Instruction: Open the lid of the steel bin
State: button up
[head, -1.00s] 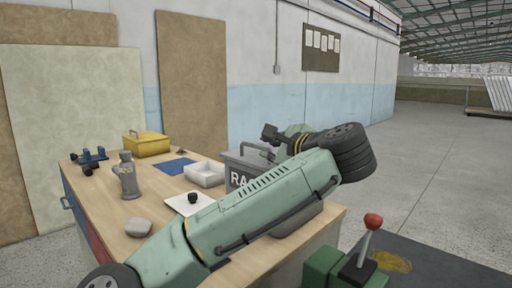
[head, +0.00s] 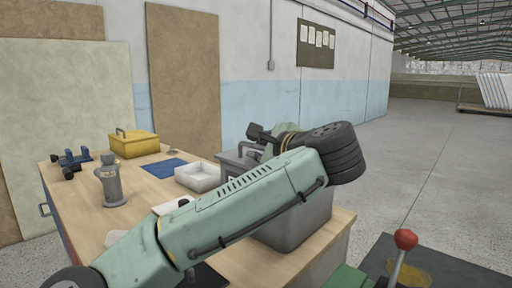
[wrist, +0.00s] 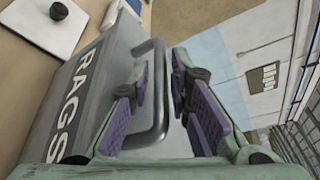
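The steel bin is a grey box on the bench, partly hidden behind my arm in the head view (head: 298,228). In the wrist view its front bears a dark label reading RAGS (wrist: 72,100). Its lid (wrist: 118,48) appears down, with a grey bar handle (wrist: 159,95) standing out from it. My gripper (wrist: 161,80) is open, its purple-padded fingers on either side of the handle, with a gap visible on the right. I cannot tell whether the left finger touches it. In the head view my gripper is mostly hidden behind my arm.
On the bench (head: 118,222) are a white tray (head: 197,177), a yellow box (head: 134,144), a grey cylindrical object (head: 112,186), a blue clamp-like tool (head: 73,161) and a blue mat (head: 164,168). A red-knobbed lever (head: 405,240) stands at front right. Open floor lies to the right.

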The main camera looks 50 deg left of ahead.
jog(key=shift+c, duration=0.4)
grip_shut()
jog(key=shift+a, duration=0.1)
dwell(0.4)
